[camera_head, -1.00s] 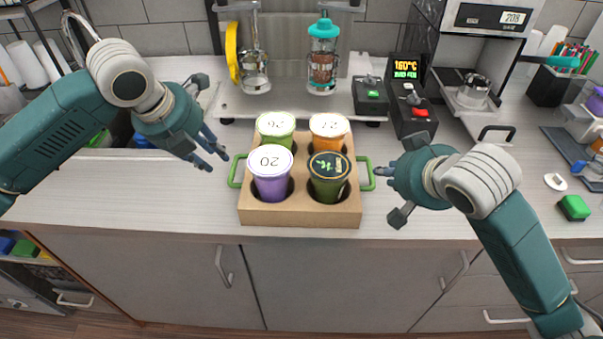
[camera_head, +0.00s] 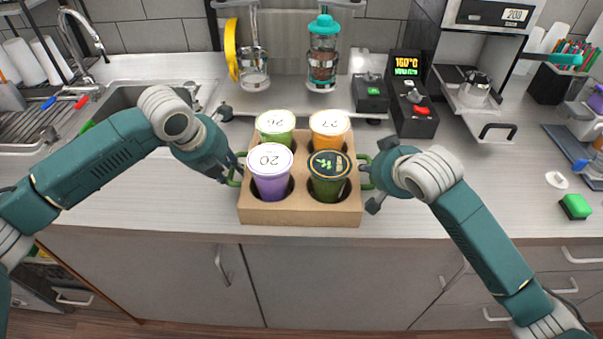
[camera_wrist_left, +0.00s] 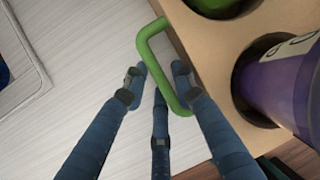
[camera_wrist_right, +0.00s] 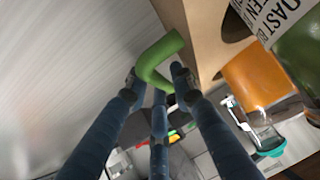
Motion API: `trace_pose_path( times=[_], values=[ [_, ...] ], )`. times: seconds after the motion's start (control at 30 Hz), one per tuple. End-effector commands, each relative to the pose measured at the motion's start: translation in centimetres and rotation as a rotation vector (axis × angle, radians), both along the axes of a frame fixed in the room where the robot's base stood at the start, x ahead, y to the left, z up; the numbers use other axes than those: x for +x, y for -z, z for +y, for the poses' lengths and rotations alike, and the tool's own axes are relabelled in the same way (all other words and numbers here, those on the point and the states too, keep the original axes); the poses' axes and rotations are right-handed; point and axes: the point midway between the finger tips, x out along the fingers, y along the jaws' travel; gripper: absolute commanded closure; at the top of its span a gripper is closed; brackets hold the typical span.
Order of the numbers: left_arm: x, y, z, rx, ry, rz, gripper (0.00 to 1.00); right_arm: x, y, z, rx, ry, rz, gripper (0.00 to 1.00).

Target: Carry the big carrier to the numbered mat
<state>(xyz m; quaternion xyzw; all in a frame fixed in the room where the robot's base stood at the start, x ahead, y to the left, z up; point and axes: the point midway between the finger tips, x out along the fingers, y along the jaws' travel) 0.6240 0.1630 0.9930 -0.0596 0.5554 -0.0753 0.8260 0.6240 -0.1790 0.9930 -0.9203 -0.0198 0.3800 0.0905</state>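The big carrier (camera_head: 300,213) is a tan box on the counter, holding several lidded cups in its round holes. It has a green loop handle on each side. My left gripper (camera_head: 238,168) is at the left handle; in the left wrist view its fingers stand apart on both sides of the green handle (camera_wrist_left: 153,62). My right gripper (camera_head: 368,173) is at the right handle; in the right wrist view its fingers stand apart on both sides of the green handle (camera_wrist_right: 157,58). Neither gripper looks closed on its handle. I cannot make out a numbered mat.
A sink (camera_head: 135,95) is at the left. A sealing device with a temperature display (camera_head: 407,66) and a coffee machine (camera_head: 485,60) stand behind and right. A green sponge (camera_head: 575,206) lies at the right. The counter in front of the sink is bare.

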Motion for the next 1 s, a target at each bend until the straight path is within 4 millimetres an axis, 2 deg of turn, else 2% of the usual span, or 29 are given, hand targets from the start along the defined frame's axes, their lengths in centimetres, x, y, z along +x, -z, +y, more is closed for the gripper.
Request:
trace_pose_path(
  times=[0.17, 0.3, 0.53, 0.57, 0.83, 1.0],
  values=[
    [0.0, 0.0, 0.0, 0.0, 0.0, 0.0, 0.74, 0.0, 0.0, 0.0, 0.0, 0.0, 0.0, 0.77],
    [0.0, 0.0, 0.0, 0.0, 0.001, 0.0, 1.0, 0.0, 0.0, 0.0, 0.0, 0.0, 0.0, 1.0],
    [0.0, 0.0, 0.0, 0.0, 0.001, 0.001, 1.0, 0.0, 0.0, 0.0, -0.001, -0.001, 0.0, 1.0],
    [0.2, -0.5, -0.1, -0.004, 0.001, -0.007, 1.0, 0.2, -0.6, 0.0, 0.002, -0.001, -0.011, 1.0],
    [0.1, -1.1, -0.1, -0.004, 0.001, -0.007, 1.0, 0.2, -1.2, 0.0, 0.002, -0.002, -0.011, 1.0],
    [0.2, -2.3, -0.1, -0.003, 0.002, -0.008, 1.0, 0.2, -2.4, 0.0, 0.002, -0.001, -0.012, 1.0]
  ],
)
